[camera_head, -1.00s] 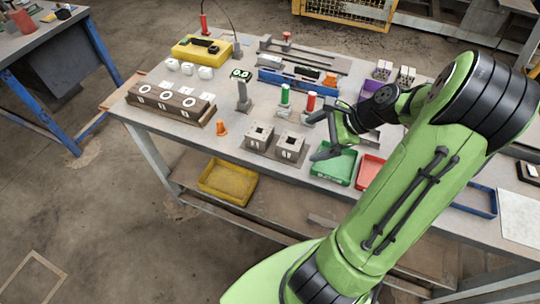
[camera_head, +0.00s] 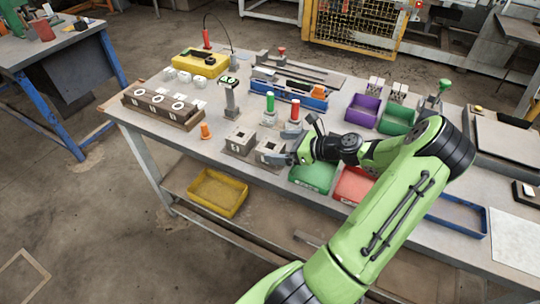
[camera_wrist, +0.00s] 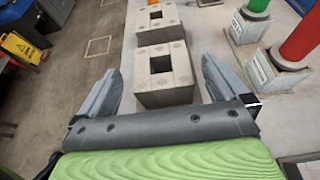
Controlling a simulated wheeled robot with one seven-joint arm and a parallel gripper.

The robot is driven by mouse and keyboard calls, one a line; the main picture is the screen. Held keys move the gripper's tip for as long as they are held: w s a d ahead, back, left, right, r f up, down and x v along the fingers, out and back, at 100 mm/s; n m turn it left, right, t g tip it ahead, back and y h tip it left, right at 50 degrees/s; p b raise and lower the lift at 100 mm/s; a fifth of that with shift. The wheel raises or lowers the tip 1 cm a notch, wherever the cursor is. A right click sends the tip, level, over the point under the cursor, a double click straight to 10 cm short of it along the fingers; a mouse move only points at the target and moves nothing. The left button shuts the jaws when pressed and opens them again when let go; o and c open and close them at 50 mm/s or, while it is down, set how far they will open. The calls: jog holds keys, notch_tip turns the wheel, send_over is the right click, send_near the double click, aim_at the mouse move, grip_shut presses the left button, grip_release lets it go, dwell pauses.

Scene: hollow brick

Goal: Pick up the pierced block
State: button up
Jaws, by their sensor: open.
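Two grey blocks, each pierced by a square hole, stand side by side near the table's front edge. In the head view one pierced block (camera_head: 241,139) is at left and the other (camera_head: 270,151) at right. In the wrist view the nearer pierced block (camera_wrist: 165,76) lies ahead between my fingers, with the farther pierced block (camera_wrist: 158,23) behind it. My gripper (camera_head: 281,157) is beside the right block in the head view. In the wrist view my gripper (camera_wrist: 161,80) is open, with visible gaps to the block on both sides.
Green (camera_head: 270,104) and red (camera_head: 295,112) cylinders on grey bases stand behind the blocks, to the right in the wrist view. A small orange cone (camera_head: 206,131) is left of the blocks. A green tray (camera_head: 312,177) and red tray (camera_head: 352,187) are at right.

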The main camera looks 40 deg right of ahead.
aim_at(266, 145)
jog(key=b+x, duration=0.2)
jog(key=x, duration=0.4)
jog(key=shift+d+f, duration=0.1)
jog(key=shift+f, duration=0.05)
jog(key=shift+s, duration=0.1)
jog(key=shift+c, duration=1)
jog(key=c, duration=1)
